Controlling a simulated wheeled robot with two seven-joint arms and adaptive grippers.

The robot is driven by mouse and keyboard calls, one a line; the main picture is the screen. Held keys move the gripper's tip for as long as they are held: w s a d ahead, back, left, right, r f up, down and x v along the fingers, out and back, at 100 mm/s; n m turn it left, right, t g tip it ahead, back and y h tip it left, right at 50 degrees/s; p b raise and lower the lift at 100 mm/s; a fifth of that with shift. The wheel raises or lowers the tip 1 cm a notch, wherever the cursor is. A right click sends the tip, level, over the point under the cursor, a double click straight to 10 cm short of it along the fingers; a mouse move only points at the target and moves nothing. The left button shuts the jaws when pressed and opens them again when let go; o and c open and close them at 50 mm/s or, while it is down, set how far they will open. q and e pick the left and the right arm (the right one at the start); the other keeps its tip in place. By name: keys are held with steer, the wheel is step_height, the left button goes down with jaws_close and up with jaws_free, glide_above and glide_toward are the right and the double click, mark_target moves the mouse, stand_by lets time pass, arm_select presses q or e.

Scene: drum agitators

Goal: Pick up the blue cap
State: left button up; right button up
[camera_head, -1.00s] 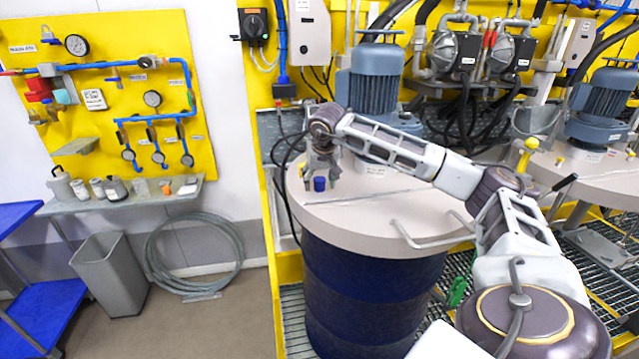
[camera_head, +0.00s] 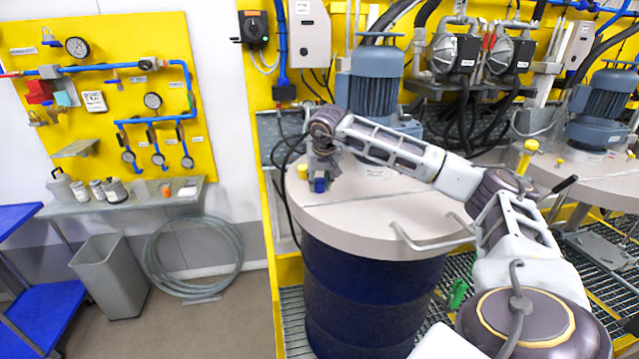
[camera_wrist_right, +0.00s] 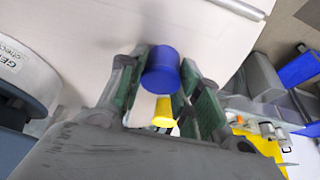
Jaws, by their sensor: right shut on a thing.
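The blue cap (camera_head: 320,186) is on the pale lid of the dark blue drum (camera_head: 375,285), near the lid's left part. My right gripper (camera_head: 320,175) points down at it from above and is shut on it. In the right wrist view the blue cap (camera_wrist_right: 160,72) sits between the two green-padded fingers of my right gripper (camera_wrist_right: 165,90). I cannot tell whether the cap touches the lid. My left gripper is not in view.
A blue-grey motor (camera_head: 374,90) stands at the lid's back. A bent handle (camera_head: 430,240) rises from the lid's front right.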

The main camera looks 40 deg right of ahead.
mark_target(319, 180)
steer(key=shift+r, duration=4.95)
